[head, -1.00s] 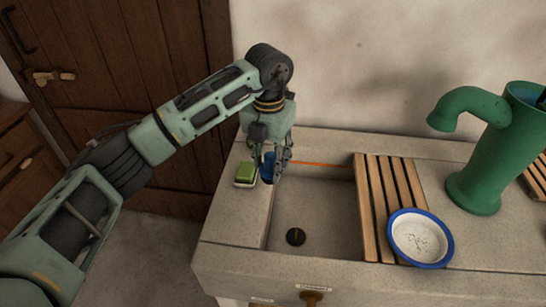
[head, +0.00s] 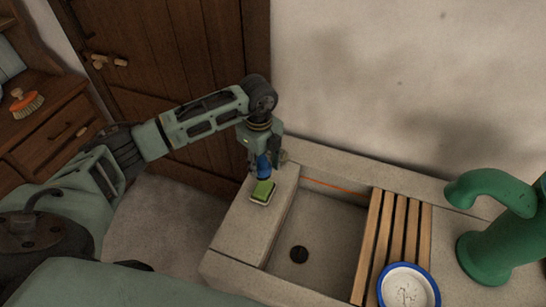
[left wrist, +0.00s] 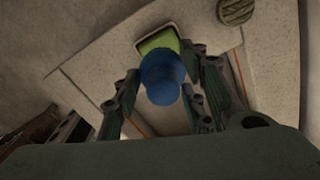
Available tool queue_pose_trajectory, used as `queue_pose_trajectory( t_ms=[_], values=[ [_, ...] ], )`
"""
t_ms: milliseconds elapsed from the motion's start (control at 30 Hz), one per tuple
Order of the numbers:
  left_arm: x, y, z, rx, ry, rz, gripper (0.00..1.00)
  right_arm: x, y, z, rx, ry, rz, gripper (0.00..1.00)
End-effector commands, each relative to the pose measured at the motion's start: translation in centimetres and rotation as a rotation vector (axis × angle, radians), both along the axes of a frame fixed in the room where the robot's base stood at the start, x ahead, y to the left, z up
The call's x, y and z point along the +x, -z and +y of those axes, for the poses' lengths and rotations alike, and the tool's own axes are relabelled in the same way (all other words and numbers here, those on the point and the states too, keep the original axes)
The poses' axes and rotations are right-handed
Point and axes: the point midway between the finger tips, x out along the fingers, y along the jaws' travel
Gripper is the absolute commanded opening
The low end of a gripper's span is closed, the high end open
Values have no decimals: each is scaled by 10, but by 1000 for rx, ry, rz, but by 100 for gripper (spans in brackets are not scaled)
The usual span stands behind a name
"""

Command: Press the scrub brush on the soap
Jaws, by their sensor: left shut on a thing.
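The soap (head: 263,190) is a green block in a pale dish on the stone ledge left of the sink basin. It also shows in the left wrist view (left wrist: 158,41), beyond the blue thing. My left gripper (head: 263,160) points down and is shut on a rounded blue thing (left wrist: 162,78), which looks like the scrub brush; it also shows in the head view (head: 263,168). The brush's lower end is close against the soap's back edge in the head view. I cannot tell whether they touch. Its bristles are hidden. My right gripper is not in view.
The sink basin (head: 312,235) lies to the right, with a wooden slatted rack (head: 392,240), a blue-rimmed white bowl (head: 434,290) and a green pump (head: 490,250) beyond. A wall stands behind. Another brush (head: 27,103) with orange bristles sits on the dresser at left.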

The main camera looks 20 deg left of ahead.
Motion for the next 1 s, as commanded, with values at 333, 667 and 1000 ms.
queue_pose_trajectory(
  t_ms=[333, 667, 1000],
  values=[
    [0, 31, 0, 0, 1, 1, 18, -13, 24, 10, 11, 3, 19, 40],
    [0, 58, 0, 0, 1, 0, 18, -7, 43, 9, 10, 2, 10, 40],
    [0, 59, 0, 0, 2, 0, 18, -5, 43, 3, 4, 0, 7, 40]
  ],
)
